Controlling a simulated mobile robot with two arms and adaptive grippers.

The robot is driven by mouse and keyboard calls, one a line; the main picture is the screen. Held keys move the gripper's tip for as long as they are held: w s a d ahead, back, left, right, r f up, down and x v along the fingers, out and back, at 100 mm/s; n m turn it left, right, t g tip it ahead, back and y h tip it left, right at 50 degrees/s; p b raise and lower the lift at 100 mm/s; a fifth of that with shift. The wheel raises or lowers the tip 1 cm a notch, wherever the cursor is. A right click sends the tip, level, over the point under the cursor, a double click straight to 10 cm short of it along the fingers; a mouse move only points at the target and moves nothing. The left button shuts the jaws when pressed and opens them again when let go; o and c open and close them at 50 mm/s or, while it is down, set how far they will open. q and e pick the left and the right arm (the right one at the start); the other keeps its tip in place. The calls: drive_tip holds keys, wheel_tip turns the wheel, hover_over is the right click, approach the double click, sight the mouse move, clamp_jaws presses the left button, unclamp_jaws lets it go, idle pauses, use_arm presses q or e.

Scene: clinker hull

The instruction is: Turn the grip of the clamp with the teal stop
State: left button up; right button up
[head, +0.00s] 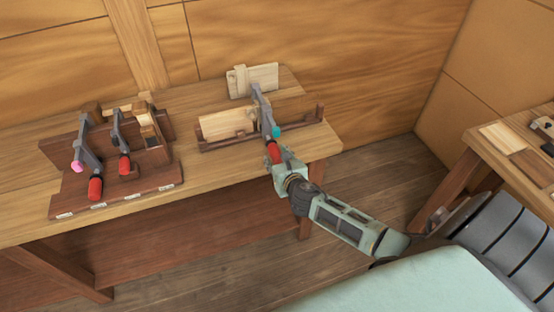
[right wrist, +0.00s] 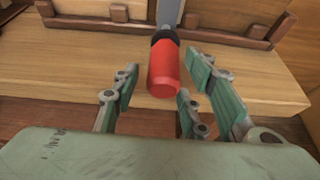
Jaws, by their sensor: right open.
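The clamp with the teal stop (head: 276,132) stands at the right part of the bench, across a wooden cradle with pale boards. Its red grip (head: 273,152) points toward me, past the bench's front edge. My right gripper (head: 280,163) is at this grip. In the right wrist view the red grip (right wrist: 164,72) lies between the spread fingers of the right gripper (right wrist: 163,88), with gaps on both sides. The right gripper is open and holds nothing. Its fingers are mostly hidden in the head view. My left gripper is not in view.
A dark wooden rack (head: 115,190) on the left of the bench (head: 225,178) holds two more clamps with red grips, one with a pink stop (head: 77,167). A second table (head: 482,150) stands at the right. Floor shows between the two tables.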

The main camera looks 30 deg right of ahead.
clamp_jaws()
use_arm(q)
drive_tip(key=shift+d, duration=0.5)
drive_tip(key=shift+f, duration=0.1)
use_arm(e)
drive_tip(key=shift+s, duration=0.1)
